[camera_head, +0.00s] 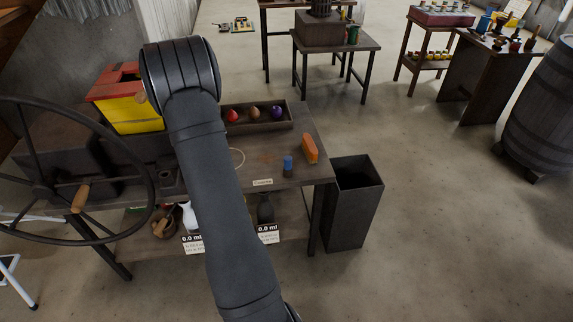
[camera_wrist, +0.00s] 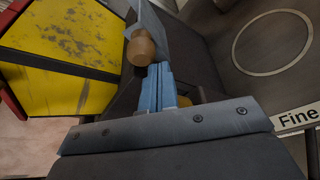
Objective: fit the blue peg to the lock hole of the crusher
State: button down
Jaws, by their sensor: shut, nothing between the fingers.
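A small blue piece with a dark brown lower end, which looks like the blue peg (camera_head: 288,162), stands upright on the table at its right part. The crusher (camera_head: 60,150) seems to be the dark machine with the large wheel at the left. I cannot make out its lock hole. My gripper is hidden behind my arm in the head view. In the wrist view my gripper (camera_wrist: 158,74) has its bluish fingers shut and empty. Their tips are close to a wooden knob (camera_wrist: 140,48) on a grey lever; I cannot tell whether they touch.
An orange block (camera_head: 310,148) lies right of the peg. A dark bin (camera_head: 352,215) stands beside the table. A "Fine" label (camera_wrist: 298,117) lies near a circle.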

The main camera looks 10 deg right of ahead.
dwell(0.3)
jog(key=c, duration=1.1)
grip_release()
jog(key=shift+o, duration=0.2)
jog(key=m+g+h, duration=0.2)
jog(key=m+h, duration=0.7)
jog(key=m, duration=2.5)
send_near(289, 161)
jog(key=w+f, duration=0.1)
jog(key=w, duration=0.1)
jog(key=w+d+f, duration=0.1)
jog(key=w+f, duration=0.1)
jog(key=w+d+f, duration=0.1)
jog(key=w, duration=0.1)
jog(key=shift+d+f, duration=0.1)
jog(key=shift+f, duration=0.3)
jog(key=shift+r+x, duration=0.15)
jog(key=shift+x, duration=1.35)
jog(key=shift+r+x, duration=0.2)
jog(key=shift+x, duration=1.35)
